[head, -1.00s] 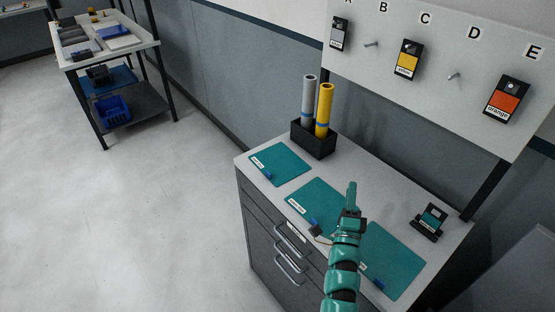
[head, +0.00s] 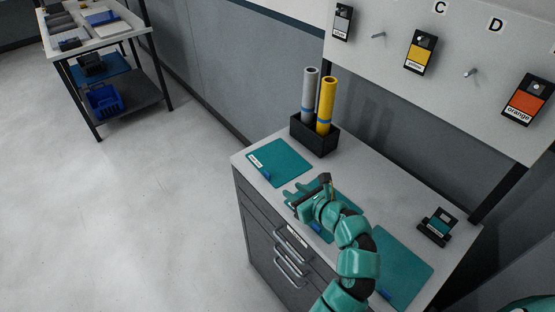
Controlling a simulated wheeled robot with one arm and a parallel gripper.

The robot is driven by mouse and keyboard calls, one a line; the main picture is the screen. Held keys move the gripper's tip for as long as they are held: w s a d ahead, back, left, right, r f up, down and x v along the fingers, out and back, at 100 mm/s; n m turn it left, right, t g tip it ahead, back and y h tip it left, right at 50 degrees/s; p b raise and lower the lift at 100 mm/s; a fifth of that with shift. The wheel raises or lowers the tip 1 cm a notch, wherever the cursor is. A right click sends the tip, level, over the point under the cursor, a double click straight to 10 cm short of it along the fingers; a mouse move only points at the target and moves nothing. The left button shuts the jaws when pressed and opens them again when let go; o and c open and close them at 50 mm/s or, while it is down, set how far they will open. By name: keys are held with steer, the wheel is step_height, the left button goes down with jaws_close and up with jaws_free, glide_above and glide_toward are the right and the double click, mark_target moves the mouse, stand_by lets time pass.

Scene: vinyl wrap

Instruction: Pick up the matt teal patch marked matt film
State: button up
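Three teal patches lie flat on the grey cabinet top: a left one (head: 280,162), a middle one (head: 346,203) and a right one (head: 403,268). Each has a small label or blue tab at its near edge where visible; the print is too small to read, so I cannot tell which is matt film. My gripper (head: 287,196) is above the middle patch, pointing left, its fingers apart with nothing seen between them. My gripper and arm hide much of the middle patch and part of the right one.
A black holder (head: 315,137) with a grey roll (head: 309,95) and a yellow roll (head: 326,104) stands behind the left patch. A lettered board (head: 450,95) with hanging swatches rises behind.

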steer(key=p, duration=0.4)
glide_toward(266, 172)
steer(key=x, duration=0.3)
steer(key=shift+w+a+f, duration=0.1)
steer(key=shift+a+f, duration=0.1)
steer(key=shift+a, duration=0.2)
steer(key=shift+w+a+f, duration=0.25)
steer(key=shift+w+f, duration=0.05)
steer(key=shift+w, duration=0.2)
steer(key=shift+w+a+f+p, duration=0.1)
steer(key=shift+w+a+p, duration=0.15)
steer(key=shift+w, duration=0.25)
steer(key=shift+w+a+f+p, duration=0.1)
steer(key=shift+w+a+p, duration=0.05)
steer(key=shift+w+p, duration=0.3)
steer(key=shift+w+a+f+p, duration=0.1)
steer(key=shift+w+a+p, duration=0.1)
steer(key=shift+w, duration=0.3)
steer(key=shift+w+a+f, duration=0.25)
steer(key=shift+f, duration=0.1)
steer(key=shift+w+a+f, duration=0.25)
steer(key=shift+w, duration=0.3)
jaws_close()
